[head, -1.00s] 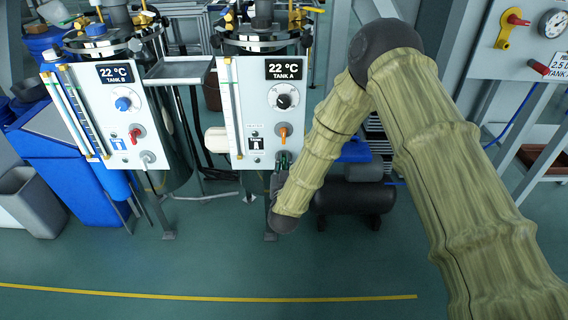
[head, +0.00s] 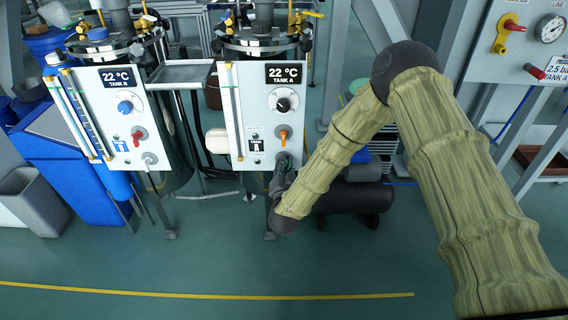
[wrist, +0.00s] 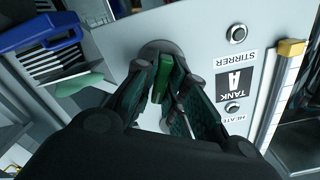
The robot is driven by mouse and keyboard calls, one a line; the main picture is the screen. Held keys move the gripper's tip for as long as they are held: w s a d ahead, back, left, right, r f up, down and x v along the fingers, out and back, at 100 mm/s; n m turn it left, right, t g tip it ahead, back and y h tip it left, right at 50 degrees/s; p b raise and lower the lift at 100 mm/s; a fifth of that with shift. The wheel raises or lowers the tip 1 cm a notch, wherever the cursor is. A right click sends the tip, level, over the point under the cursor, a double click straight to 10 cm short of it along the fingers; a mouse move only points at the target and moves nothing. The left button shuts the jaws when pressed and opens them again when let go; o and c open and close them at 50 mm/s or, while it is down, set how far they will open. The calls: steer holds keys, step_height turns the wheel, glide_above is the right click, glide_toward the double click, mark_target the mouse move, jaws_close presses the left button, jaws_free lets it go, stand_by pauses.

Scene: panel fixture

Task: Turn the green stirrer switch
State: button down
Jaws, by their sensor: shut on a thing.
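The green stirrer switch (wrist: 163,78) sits on a round dark base on the Tank A panel (wrist: 190,40), which appears turned over in the wrist view. My gripper (wrist: 170,82) has its fingers on either side of the green handle and is shut on it. In the head view my gripper (head: 281,168) is at the bottom right of the Tank A panel (head: 244,110), below the orange switch (head: 283,134). It hides most of the green switch there.
The Tank A panel also has a black dial (head: 284,104). The Tank B panel (head: 118,95) with a blue dial and a red switch stands to the left. A dark cylindrical vessel (head: 350,200) lies low beside my forearm. The floor in front is clear.

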steer(key=m, duration=0.2)
steer(key=m+p, duration=0.1)
steer(key=m, duration=0.3)
steer(key=shift+d+f, duration=0.1)
steer(key=shift+d, duration=0.2)
steer(key=shift+f+m+p, duration=0.15)
steer(key=shift+m+p, duration=0.15)
steer(key=shift+m, duration=2.6)
steer(key=c, duration=1.5)
jaws_free()
steer(key=shift+d, duration=0.15)
steer(key=shift+a, duration=0.25)
steer(key=shift+s, duration=0.1)
steer(key=s, duration=1.2)
